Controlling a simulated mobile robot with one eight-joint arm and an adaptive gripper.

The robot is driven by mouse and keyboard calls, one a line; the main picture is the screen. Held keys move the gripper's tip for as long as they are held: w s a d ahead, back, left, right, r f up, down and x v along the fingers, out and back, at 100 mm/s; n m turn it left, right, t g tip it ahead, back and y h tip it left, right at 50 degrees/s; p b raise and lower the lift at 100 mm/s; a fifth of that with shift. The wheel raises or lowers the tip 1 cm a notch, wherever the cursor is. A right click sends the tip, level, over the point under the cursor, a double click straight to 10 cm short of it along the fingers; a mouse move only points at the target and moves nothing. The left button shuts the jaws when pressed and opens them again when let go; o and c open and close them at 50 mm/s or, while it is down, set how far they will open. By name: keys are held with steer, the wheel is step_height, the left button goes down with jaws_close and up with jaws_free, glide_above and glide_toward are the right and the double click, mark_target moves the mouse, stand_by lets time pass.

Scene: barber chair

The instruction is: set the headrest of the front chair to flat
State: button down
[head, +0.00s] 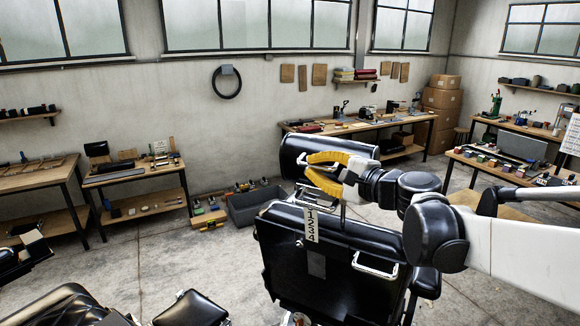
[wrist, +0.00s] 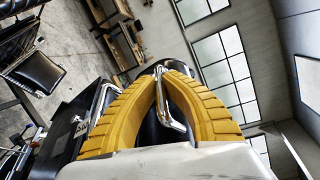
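The front chair's black backrest (head: 330,262) faces me, with a chrome handle (head: 375,266) low on it. Its black padded headrest (head: 298,150) stands above the top edge on a metal post and looks tilted. A pale strip (head: 311,225) marked with numbers hangs near the post; I cannot read a pointer on it. My gripper (head: 309,166) is at the near side of the headrest, its yellow fingers pointing left. In the wrist view the fingertips (wrist: 163,70) come together around a chrome bar (wrist: 172,108) at the headrest. The fingers hide part of the headrest.
Another black chair (head: 65,308) is at the lower left. A grey bin (head: 256,203) stands on the floor behind the front chair. Workbenches (head: 135,179) line the walls, one (head: 520,165) at the right behind my arm. Open concrete floor lies left of the chair.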

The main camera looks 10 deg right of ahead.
steer(key=shift+f, duration=0.1)
steer(key=c, duration=1.5)
jaws_free()
steer(key=shift+o, duration=0.2)
steer(key=v, duration=1.2)
